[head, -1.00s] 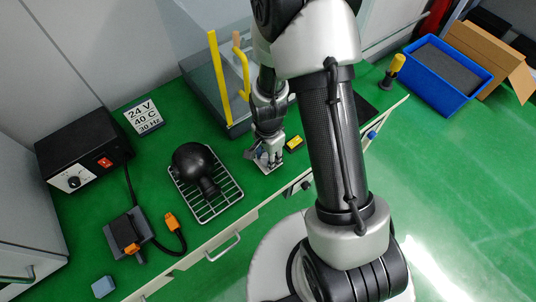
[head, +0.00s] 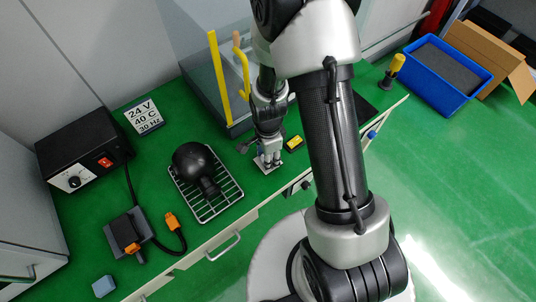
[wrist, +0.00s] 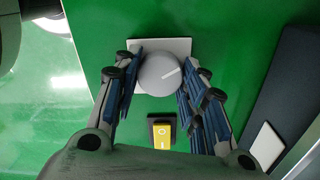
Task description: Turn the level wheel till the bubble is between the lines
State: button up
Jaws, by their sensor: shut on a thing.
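In the head view my gripper (head: 268,158) points down at the plate. A small yellow and black block (wrist: 163,132), perhaps the level's vial, lies beside the wheel; it also shows in the head view (head: 293,142). I cannot make out a bubble or lines.
A wire rack (head: 217,206) with a black round-bodied object (head: 192,160) stands left of my gripper. A clear-walled box with yellow bars (head: 218,75) stands behind. A black control box (head: 87,150) is far left. The bench front edge is close.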

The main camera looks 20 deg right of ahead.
jog(key=o, duration=1.1)
notch_tip(320, 180, up, 12)
dwell(0.5)
jog(key=s+r+n+t, duration=0.1)
jog(key=s+r+n, duration=0.4)
jog(key=r, duration=0.2)
jog(key=s+r+n+t, duration=0.2)
jog(key=s+r+n, duration=0.3)
jog(key=r+n, duration=0.1)
jog(key=s+r+n+t, duration=0.1)
jog(key=s+r+n, duration=0.4)
jog(key=r, duration=0.3)
jog(key=shift+s+r+n+t, duration=0.15)
jog(key=shift+n+t, duration=0.15)
jog(key=shift+n, duration=0.4)
